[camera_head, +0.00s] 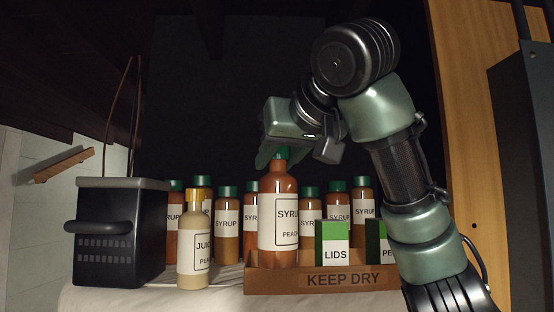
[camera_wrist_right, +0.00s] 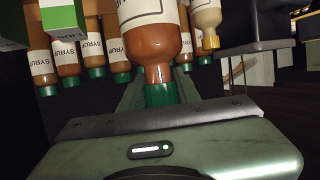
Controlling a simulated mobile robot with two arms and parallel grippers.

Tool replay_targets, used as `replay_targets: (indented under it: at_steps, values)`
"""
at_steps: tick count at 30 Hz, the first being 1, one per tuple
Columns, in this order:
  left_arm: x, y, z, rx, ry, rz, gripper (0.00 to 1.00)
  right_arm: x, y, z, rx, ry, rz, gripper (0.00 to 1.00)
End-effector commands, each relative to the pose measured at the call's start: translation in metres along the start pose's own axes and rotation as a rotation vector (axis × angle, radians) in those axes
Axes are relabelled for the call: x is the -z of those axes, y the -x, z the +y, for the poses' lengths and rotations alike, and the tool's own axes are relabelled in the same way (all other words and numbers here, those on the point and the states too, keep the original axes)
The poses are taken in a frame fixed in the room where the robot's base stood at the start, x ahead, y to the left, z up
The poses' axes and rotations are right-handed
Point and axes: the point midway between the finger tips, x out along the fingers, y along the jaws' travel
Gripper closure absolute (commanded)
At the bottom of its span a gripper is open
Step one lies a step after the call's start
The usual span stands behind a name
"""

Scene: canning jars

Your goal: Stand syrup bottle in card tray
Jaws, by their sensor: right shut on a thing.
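The large amber syrup bottle (camera_head: 278,210), with a white peach label and green cap, is upright at the left end of the card tray (camera_head: 345,281) marked KEEP DRY. Its base meets the tray's front wall in the picture; I cannot tell whether it touches the tray floor. My right gripper (camera_head: 277,154) reaches down from above and is shut on the cap. In the right wrist view the bottle (camera_wrist_right: 152,48) shows with its green cap between the fingers (camera_wrist_right: 160,94). My left gripper is not in view.
A green-and-white LIDS box (camera_head: 333,243) and a darker box (camera_head: 377,242) stand in the tray. Several smaller syrup bottles (camera_head: 228,226) stand behind. A juice bottle (camera_head: 194,255) and a black handled container (camera_head: 118,235) stand left on the pale-covered table (camera_head: 222,298).

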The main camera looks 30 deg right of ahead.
Motion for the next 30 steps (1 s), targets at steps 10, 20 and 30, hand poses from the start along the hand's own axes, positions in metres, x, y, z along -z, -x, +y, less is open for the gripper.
replay_targets:
  at_steps: [10, 20, 30]
  values:
    - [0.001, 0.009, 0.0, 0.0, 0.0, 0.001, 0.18, 0.01, -0.025, 0.009, -0.001, -0.001, 0.0, 1.0]
    - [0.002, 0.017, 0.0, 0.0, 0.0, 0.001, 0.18, 0.019, -0.048, 0.018, 0.0, -0.001, 0.001, 1.0]
    - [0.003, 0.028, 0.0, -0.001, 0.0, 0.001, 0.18, 0.027, -0.072, 0.027, 0.0, -0.001, 0.001, 1.0]
